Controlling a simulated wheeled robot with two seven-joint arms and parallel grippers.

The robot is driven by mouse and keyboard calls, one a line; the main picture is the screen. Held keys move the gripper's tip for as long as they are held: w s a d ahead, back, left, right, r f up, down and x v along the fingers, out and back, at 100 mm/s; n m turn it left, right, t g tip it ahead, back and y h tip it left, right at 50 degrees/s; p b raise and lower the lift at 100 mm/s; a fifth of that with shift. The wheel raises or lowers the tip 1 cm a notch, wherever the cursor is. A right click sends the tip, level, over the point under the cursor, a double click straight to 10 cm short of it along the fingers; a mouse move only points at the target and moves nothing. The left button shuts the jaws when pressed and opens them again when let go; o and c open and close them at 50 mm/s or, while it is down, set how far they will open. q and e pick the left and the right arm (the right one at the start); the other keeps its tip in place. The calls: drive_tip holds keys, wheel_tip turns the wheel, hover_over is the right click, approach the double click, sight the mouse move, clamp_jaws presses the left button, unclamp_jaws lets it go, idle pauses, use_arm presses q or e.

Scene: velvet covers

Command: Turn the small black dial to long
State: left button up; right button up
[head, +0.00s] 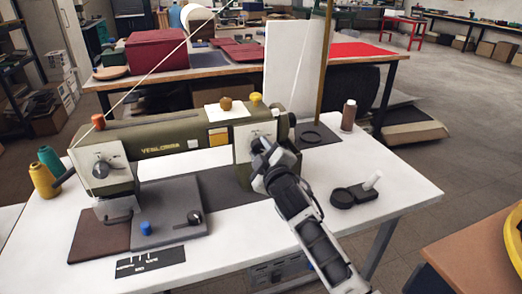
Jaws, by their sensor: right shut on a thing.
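An olive-green sewing machine (165,142) stands on a white table. A white panel (245,132) is on the front of its right-hand column. My right gripper (262,150) is up against this panel and shut on what looks like the small black dial there. The gripper hides the dial and most of its markings, so I cannot read its setting. A larger dark dial (101,169) sits on the white face at the machine's left end. My left gripper is not in view.
The white table (395,205) has free room at the right, around a black stand with a white peg (366,189). A blue knob (146,228) and a black knob (194,217) are on the grey plate (172,200).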

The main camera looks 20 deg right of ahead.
idle(0.3)
drive_tip(key=o, duration=1)
drive_tip(key=shift+c, duration=0.2)
drive_tip(key=shift+s, duration=0.15)
drive_tip(key=s, duration=1.5)
drive_tip(key=shift+s+d+b, duration=0.3)
drive_tip(key=shift+s+b, duration=0.05)
drive_tip(key=shift+s, duration=0.05)
drive_tip(key=s+a+f+m+g+y, duration=0.2)
drive_tip(key=s+a+f+m+g, duration=0.2)
drive_tip(key=s+f, duration=1.3)
wheel_tip(320, 180, down, 4)
drive_tip(key=m+g, duration=0.3)
drive_tip(key=m, duration=0.1)
drive_tip(key=shift+s+a+f+m+g+y, duration=0.15)
drive_tip(key=shift+s+a+m+g+y, duration=0.05)
drive_tip(key=shift+m+g+y, duration=0.1)
